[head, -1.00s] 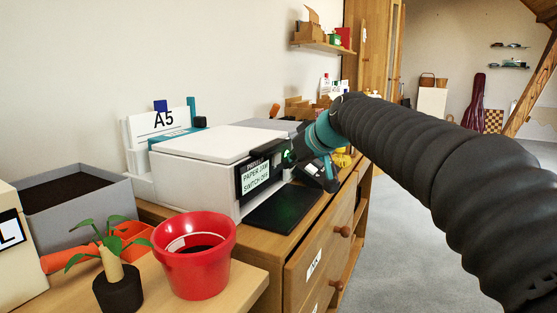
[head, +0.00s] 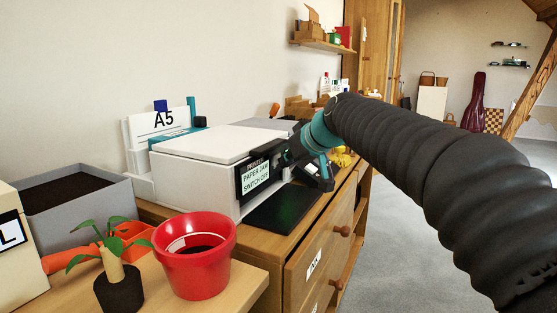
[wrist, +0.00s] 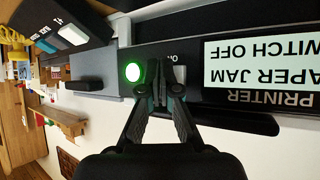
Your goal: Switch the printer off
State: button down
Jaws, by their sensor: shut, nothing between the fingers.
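The white printer (head: 205,150) stands on the wooden cabinet. Its black front panel has a lit display (head: 256,178) reading "PAPER JAM SWITCH OFF"; the display shows upside down in the wrist view (wrist: 258,70). My gripper (wrist: 163,92) is shut and empty, with its fingertips right in front of the panel. A green light (wrist: 131,72) glows just left of the fingertips. A grey switch (wrist: 180,76) below an "ON" mark is partly hidden behind them. I cannot tell whether the fingertips touch it. In the head view my gripper (head: 287,157) covers the panel's right end.
A dark tray (head: 283,207) lies in front of the printer. A red pot (head: 195,262) and a small plant (head: 118,285) stand at the near left. A holder marked A5 (head: 160,124) is behind the printer. The floor (head: 400,220) right of the cabinet is clear.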

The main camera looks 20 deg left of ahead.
jog(key=shift+a, duration=0.15)
dwell(0.5)
jog(key=shift+d+b, duration=0.4)
jog(key=shift+d, duration=0.45)
jog(key=shift+s+d+f+b, duration=0.1)
jog(key=shift+d+b, duration=0.5)
jog(key=shift+d, duration=0.55)
jog(key=shift+s+d+b, duration=0.1)
jog(key=shift+d+b, duration=0.5)
jog(key=shift+d, duration=0.7)
